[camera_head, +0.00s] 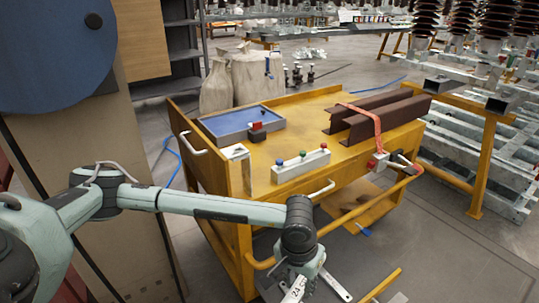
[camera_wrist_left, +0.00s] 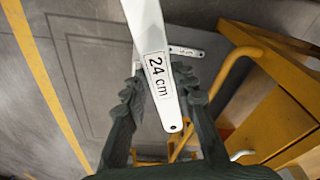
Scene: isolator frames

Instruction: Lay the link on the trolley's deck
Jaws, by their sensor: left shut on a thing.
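In the head view my left gripper (camera_head: 302,280) is at the bottom edge, below the deck and in front of the trolley, with the link (camera_head: 294,291) partly cut off by the frame. The trolley's deck (camera_head: 312,117) is a yellow top, with a bare patch between the blue tray and the brown beams. My right gripper is not in view.
The deck carries a blue-lined tray (camera_head: 240,120), a white block with coloured knobs (camera_head: 301,165) and brown beams (camera_head: 372,112) under an orange strap. A yellow handrail (camera_head: 345,222) runs along the near side. Another white bar (camera_wrist_left: 186,51) lies lower down.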

